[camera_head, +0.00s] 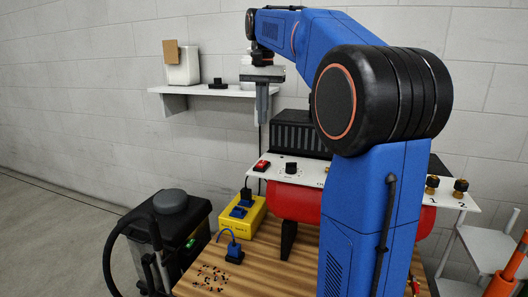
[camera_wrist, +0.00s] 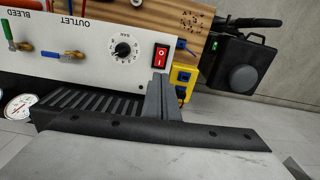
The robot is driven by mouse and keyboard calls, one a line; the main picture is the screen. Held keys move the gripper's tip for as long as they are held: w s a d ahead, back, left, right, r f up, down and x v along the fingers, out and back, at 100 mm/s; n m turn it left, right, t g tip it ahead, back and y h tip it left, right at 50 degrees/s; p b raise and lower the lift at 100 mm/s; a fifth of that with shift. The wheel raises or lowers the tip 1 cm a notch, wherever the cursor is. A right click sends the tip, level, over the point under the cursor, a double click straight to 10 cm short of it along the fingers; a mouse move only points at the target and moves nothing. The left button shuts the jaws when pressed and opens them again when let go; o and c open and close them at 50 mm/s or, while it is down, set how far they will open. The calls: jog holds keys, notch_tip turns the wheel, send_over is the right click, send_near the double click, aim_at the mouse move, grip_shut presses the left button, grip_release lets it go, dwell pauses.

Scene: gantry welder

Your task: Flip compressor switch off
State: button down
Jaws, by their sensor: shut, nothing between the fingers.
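The compressor has a white control panel (camera_head: 310,176) above a red tank (camera_head: 296,200), with a black ribbed housing (camera_head: 297,135) behind. A red rocker switch (camera_head: 261,165) in a black frame sits at the panel's left end. In the wrist view the red switch (camera_wrist: 161,56) shows white marks, but I cannot tell which side is pressed. My gripper (camera_head: 262,118) points down, shut and empty, above and apart from the switch. In the wrist view my gripper's fingertips (camera_wrist: 160,78) appear just below the switch in the picture.
A black dial (camera_wrist: 123,50) is beside the switch. A yellow box (camera_head: 244,215) with blue plugs stands on the wooden bench (camera_head: 268,275). A black vacuum (camera_head: 165,240) stands at left. A wall shelf (camera_head: 205,91) holding a white container (camera_head: 183,68) is behind my gripper.

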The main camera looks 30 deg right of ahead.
aim_at(263, 161)
jog(key=shift+w+d+r+m, duration=0.3)
jog(key=shift+w+d+r, duration=0.05)
jog(key=shift+w+d, duration=0.35)
jog(key=shift+f, duration=0.15)
notch_tip(263, 161, down, 14)
jog(key=shift+r, duration=0.1)
dwell(0.4)
jog(key=shift+d+f, duration=0.1)
jog(key=shift+f, duration=0.1)
jog(key=shift+a+r, duration=0.1)
jog(key=shift+a, duration=0.1)
dwell(0.3)
